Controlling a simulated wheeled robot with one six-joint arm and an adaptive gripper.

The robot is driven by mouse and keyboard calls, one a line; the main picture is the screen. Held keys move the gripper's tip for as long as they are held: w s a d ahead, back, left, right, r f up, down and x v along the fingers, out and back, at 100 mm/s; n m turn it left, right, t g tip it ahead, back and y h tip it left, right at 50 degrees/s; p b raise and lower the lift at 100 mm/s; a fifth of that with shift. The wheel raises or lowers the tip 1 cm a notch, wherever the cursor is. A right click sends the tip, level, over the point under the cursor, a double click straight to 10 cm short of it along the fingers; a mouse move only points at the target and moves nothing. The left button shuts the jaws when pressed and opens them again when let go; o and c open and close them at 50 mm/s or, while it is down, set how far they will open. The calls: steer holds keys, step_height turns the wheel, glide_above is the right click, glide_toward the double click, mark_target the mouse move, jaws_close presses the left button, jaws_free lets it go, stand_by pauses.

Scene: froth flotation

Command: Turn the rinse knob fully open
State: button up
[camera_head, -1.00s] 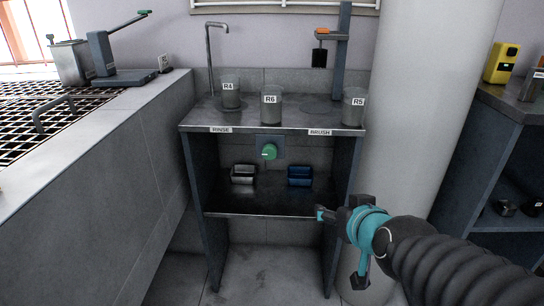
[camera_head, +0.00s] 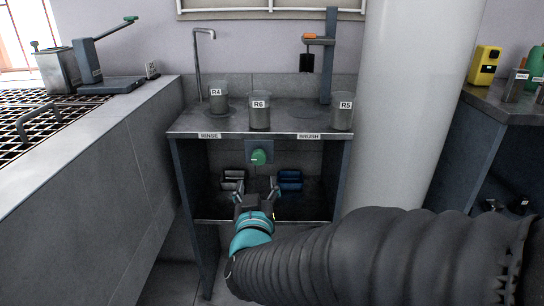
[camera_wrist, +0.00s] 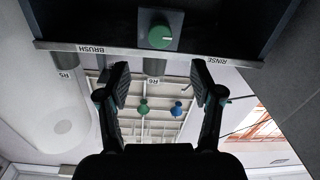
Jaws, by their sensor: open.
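The green rinse knob (camera_head: 258,157) sits on a grey square plate under the bench top, between the RINSE and BRUSH labels. It also shows near the top of the wrist view (camera_wrist: 159,37), with a pale mark on its face. My gripper (camera_head: 258,188) is open and empty, just below the knob in the head view and apart from it. In the wrist view its two fingers (camera_wrist: 163,80) are spread wide, and the knob lies beyond them. The RINSE label (camera_head: 209,136) is on the bench's front edge.
Beakers R4 (camera_head: 218,97), R6 (camera_head: 260,110) and R5 (camera_head: 342,110) stand on the bench top. A metal tray (camera_head: 232,179) and a blue tray (camera_head: 290,180) lie on the shelf either side of my gripper. The bench's side panels flank the opening.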

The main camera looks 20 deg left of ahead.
mark_target(259, 161)
steer(key=x, duration=1.1)
steer(key=shift+w+a+p, duration=0.1)
steer(key=shift+w+p, duration=0.1)
steer(key=shift+p, duration=0.15)
steer(key=c, duration=1.1)
